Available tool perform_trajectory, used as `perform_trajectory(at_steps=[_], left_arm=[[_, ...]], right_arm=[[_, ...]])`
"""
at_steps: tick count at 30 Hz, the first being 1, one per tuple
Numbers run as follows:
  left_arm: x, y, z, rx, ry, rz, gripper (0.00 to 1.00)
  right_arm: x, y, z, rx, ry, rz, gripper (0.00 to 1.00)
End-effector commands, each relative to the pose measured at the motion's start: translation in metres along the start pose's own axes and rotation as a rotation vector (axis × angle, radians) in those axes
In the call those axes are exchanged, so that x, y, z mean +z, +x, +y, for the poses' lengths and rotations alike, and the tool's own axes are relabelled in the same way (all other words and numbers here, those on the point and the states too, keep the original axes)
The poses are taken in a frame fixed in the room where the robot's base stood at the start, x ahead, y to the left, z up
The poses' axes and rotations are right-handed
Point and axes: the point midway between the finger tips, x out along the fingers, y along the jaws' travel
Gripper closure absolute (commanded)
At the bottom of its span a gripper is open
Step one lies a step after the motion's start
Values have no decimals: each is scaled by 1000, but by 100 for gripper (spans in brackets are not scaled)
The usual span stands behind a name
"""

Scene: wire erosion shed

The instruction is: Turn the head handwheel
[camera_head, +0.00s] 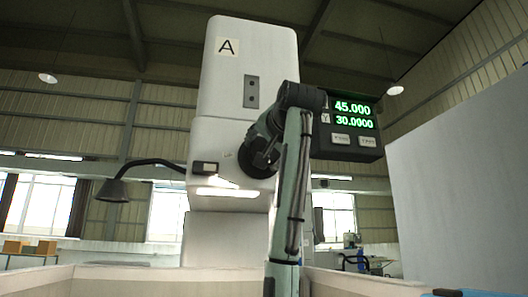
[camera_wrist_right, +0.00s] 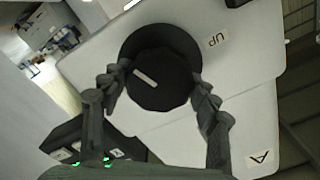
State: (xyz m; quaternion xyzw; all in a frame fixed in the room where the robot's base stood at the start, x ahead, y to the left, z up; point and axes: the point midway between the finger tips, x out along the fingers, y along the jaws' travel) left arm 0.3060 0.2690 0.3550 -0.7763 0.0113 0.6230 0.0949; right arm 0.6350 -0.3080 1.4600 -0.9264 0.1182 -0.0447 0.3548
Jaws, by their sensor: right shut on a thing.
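The head handwheel (camera_wrist_right: 165,88) is a black round knob with a short white line on it, on the light face of the machine head (camera_head: 246,75). In the wrist view the white line slants and the letters "UP" show beside a dark disc behind the knob. My right gripper (camera_wrist_right: 158,82) has its fingers on opposite sides of the handwheel and is shut on it. In the head view my right gripper (camera_head: 264,150) and arm largely hide the handwheel. My left gripper is in neither view.
A readout box (camera_head: 347,131) right of my arm shows 45.000 and 30.0000 in green above two buttons. A lamp (camera_head: 113,190) on a curved arm stands out left of the head. A large grey panel (camera_head: 460,170) is at the right.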

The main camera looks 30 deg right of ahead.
Motion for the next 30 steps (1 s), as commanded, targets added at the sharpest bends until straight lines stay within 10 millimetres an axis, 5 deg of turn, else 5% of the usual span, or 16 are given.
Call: perform_trajectory(at_steps=[15, 16, 20, 30], left_arm=[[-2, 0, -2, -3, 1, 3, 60], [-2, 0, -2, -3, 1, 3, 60], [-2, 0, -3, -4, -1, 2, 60], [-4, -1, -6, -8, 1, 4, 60]], right_arm=[[-1, 0, 0, -1, 20, 3, 68], [-1, 0, 0, -1, 20, 3, 37], [-1, 0, 0, -1, 20, 3, 21], [0, -1, 0, -1, 19, 1, 18]])
